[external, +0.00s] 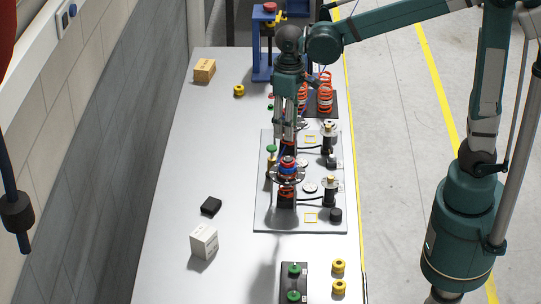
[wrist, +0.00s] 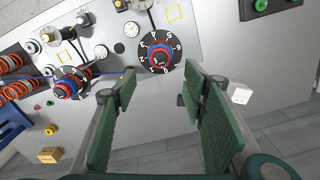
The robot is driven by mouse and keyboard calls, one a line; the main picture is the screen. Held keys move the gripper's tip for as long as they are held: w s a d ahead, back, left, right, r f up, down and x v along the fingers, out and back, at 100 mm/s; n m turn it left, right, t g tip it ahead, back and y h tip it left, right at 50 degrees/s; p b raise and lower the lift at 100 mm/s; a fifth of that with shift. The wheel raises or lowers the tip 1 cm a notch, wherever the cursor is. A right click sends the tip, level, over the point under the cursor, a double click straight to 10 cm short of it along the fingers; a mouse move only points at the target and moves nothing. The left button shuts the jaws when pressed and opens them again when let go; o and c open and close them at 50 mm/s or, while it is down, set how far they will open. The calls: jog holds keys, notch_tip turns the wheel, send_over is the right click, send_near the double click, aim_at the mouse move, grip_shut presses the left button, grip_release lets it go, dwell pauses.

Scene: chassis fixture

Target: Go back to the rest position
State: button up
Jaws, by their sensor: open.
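My gripper (external: 289,138) hangs pointing down over the grey chassis fixture plate (external: 265,218) on the bench. In the wrist view, the green fingers of my gripper (wrist: 160,84) are spread wide with nothing between them. A numbered black dial with a red and blue centre (wrist: 159,52) lies just beyond the fingertips, apart from them. A second similar dial (wrist: 69,84) sits to its left. In the external view the near dial assembly (external: 287,165) stands on the plate, and my gripper partly hides the far one.
Orange springs (external: 325,94) stand behind the plate, near a blue frame (external: 261,50). A white box (external: 204,241), a black block (external: 211,206), a cardboard box (external: 204,70) and yellow rings (external: 339,267) lie on the bench. The bench's left middle is clear.

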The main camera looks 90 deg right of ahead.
jog(key=shift+s, duration=0.1)
jog(key=s+a+f+n+t+b, duration=0.2)
jog(key=s+a+t, duration=0.1)
jog(key=s, duration=0.7)
jog(key=s+a+f+n+t+b, duration=0.2)
jog(key=s+a+f+t+b, duration=0.1)
jog(key=s, duration=0.7)
jog(key=shift+a+t, duration=0.5)
jog(key=shift+t, duration=0.1)
notch_tip(320, 180, down, 8)
jog(key=b, duration=0.8)
jog(key=shift+r, duration=0.15)
dwell(0.6)
